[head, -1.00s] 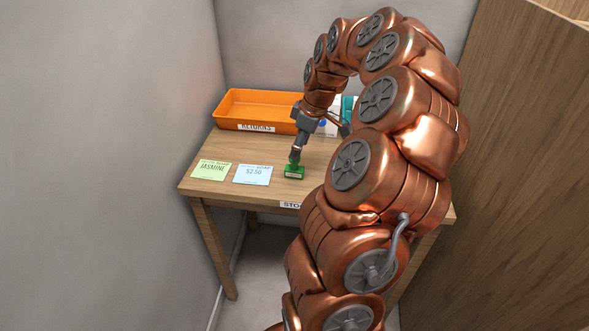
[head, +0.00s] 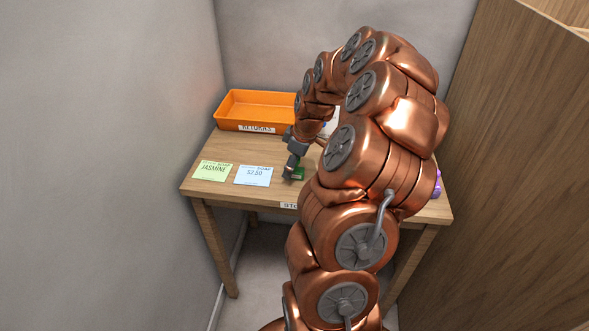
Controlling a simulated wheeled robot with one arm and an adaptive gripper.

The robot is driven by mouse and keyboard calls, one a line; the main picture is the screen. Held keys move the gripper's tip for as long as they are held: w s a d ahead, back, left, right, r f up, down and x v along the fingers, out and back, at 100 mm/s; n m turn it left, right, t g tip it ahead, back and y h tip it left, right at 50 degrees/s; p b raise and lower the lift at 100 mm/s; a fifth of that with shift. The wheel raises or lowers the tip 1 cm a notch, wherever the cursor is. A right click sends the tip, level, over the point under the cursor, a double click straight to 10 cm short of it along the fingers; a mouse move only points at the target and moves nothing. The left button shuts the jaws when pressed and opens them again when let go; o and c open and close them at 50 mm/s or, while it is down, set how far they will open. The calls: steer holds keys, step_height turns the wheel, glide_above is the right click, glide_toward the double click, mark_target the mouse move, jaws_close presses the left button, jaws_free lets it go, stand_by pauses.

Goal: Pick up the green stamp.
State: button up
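The green stamp (head: 299,174) is on the wooden table near its front edge, right of the blue price card. Only part of it shows; my gripper covers its upper and left side. My gripper (head: 293,169) is down at the stamp, with one dark finger in front of its left side. The other finger is hidden behind my arm, so I cannot see whether the fingers are apart or closed on the stamp. The stamp appears to be at table height.
An orange tray labelled RETURNS (head: 227,111) stands at the back left. A green JASMINE card (head: 213,171) and a blue price card (head: 253,176) lie left of the stamp. A purple item (head: 437,184) shows at the right. My arm hides the table's middle right.

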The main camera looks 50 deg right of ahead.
jaws_close()
steer(key=shift+r, duration=0.1)
stand_by(0.4)
steer(key=shift+w+r+b, duration=0.1)
steer(key=shift+r+b, duration=0.5)
steer(key=shift+r, duration=0.85)
steer(key=shift+s+r, duration=0.2)
steer(key=shift+r, duration=0.1)
steer(key=s+a+r+b, duration=0.1)
steer(key=s+b, duration=0.3)
steer(key=s, duration=1.1)
steer(key=shift+s+a+r, duration=0.15)
steer(key=shift+s+a, duration=0.15)
steer(key=shift+a, duration=0.6)
